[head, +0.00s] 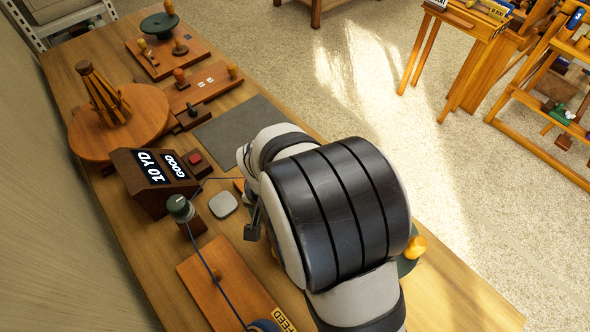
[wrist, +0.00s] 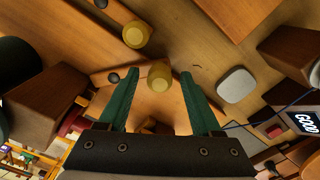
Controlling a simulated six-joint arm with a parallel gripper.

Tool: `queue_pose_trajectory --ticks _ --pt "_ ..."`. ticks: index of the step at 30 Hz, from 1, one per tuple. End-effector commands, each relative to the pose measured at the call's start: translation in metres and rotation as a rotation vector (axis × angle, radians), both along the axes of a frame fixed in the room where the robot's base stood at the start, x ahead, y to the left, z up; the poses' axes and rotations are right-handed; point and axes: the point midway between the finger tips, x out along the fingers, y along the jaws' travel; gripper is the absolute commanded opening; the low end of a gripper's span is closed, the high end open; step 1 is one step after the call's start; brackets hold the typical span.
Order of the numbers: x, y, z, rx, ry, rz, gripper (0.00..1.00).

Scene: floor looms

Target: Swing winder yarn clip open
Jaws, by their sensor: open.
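My gripper (wrist: 152,82) is open in the wrist view, with its two green fingers apart. A yellow cylindrical knob (wrist: 160,75) shows between the fingertips; neither finger visibly touches it. I cannot tell whether this knob belongs to the yarn clip. A second yellow knob (wrist: 133,35) stands beyond it. In the head view, my arm hides most of the winder area and the yarn clip cannot be made out. Blue yarn (head: 213,270) runs from the lower board up to a green-topped post (head: 181,208) and past the counter.
The counter box (head: 150,180) reads "10 YD GOOD". A grey rounded pad (head: 223,204) lies beside it, also in the wrist view (wrist: 237,84). A round wooden base (head: 150,115) with a slatted cone stands behind. A dark mat (head: 235,130) is bare.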

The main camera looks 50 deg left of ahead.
Motion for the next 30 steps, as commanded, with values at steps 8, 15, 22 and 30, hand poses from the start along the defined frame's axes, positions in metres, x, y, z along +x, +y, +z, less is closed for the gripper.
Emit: queue_pose_trajectory --ticks 8,15,22,30 --pt "-0.0001 -0.0003 -0.0054 -0.001 0.001 -0.001 0.66" --pt "0.0 -0.0002 -0.005 -0.001 0.001 -0.001 0.32" --pt "0.0 -0.0001 -0.0048 -0.001 0.001 -0.001 0.0" --pt "-0.0001 -0.0001 -0.0047 0.0 0.0 -0.001 0.0"
